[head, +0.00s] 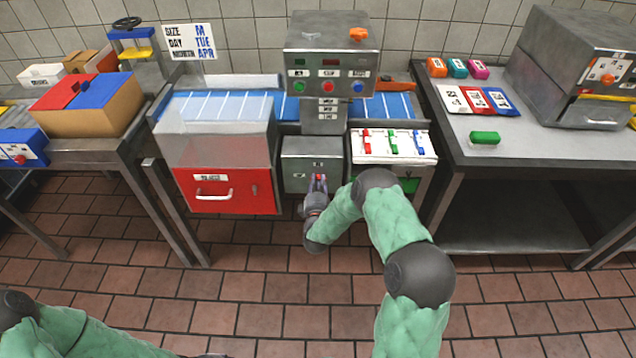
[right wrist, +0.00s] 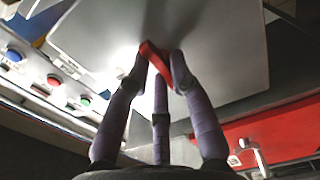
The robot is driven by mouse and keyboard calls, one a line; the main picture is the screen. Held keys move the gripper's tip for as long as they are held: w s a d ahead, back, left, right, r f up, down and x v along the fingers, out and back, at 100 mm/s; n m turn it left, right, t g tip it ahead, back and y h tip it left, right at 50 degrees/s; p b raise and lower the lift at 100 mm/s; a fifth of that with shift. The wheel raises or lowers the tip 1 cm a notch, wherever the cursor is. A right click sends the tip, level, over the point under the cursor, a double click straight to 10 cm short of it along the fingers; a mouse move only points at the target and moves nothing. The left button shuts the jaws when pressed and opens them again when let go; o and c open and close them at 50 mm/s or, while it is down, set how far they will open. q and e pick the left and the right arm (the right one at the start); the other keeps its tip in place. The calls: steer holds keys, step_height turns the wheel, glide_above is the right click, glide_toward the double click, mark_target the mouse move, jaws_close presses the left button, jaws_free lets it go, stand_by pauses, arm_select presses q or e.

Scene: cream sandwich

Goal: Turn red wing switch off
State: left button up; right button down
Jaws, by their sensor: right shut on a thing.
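The red wing switch (right wrist: 157,62) is on the front of a grey metal box (head: 300,165) below the control column. In the right wrist view it sits between the fingertips of my right gripper (right wrist: 160,68), which is shut on it. In the head view my right gripper (head: 318,182) is at the front of this box, and only a little red shows between its fingers. The switch's exact angle is partly hidden by the fingers. My left arm shows at the lower left of the head view, but its gripper does not.
A red drawer box with a handle (head: 222,192) stands just left of the grey box. A white panel (head: 378,157) with red, green and blue switches is on the right. Above is a control box (head: 330,55) with coloured buttons. The tiled floor in front is clear.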

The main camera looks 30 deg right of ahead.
steer(key=shift+d+r, duration=0.1)
steer(key=shift+r, duration=0.1)
stand_by(0.4)
steer(key=c, duration=1.2)
jaws_free()
steer(key=shift+f, duration=0.15)
steer(key=shift+s+a, duration=0.2)
steer(key=v, duration=1.1)
steer(key=shift+s, duration=0.25)
